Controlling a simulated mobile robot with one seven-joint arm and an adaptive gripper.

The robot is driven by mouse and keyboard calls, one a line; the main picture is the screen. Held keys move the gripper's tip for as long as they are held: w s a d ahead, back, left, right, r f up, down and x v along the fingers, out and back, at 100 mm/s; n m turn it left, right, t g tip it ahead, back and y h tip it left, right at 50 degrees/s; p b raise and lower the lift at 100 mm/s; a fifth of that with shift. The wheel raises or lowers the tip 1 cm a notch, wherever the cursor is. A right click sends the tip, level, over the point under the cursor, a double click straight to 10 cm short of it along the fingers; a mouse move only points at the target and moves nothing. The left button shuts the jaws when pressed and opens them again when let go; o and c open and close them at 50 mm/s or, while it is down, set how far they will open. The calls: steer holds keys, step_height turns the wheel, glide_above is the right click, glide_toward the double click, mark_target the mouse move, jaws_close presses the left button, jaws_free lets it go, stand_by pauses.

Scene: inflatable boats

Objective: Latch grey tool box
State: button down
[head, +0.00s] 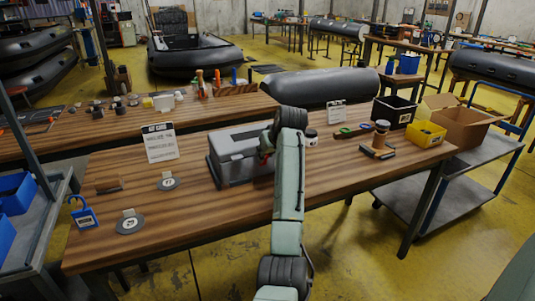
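The grey tool box (234,146) stands on the wooden workbench (220,205), near its middle. Its lid looks down, but I cannot make out the state of its latch. My arm reaches up from the bottom of the head view and crosses in front of the box's right end. My gripper (266,148) is at the box's right part, small and dark and partly covered by my own wrist. I cannot tell whether its fingers are open or shut, or whether they touch the box.
A white sign (160,142) and tagged discs (130,224) are left of the box. To the right are a small sign (337,112), a dark bin (394,111), a yellow bin (426,134) and a cardboard box (466,125).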

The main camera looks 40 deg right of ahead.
steer(key=shift+w+g, duration=0.2)
steer(key=shift+g, duration=0.1)
stand_by(0.4)
steer(key=c, duration=1.4)
jaws_free()
steer(key=shift+o, duration=0.2)
steer(key=shift+r, duration=0.1)
steer(key=v, duration=1.2)
steer(key=shift+d, duration=0.15)
steer(key=shift+w, duration=0.1)
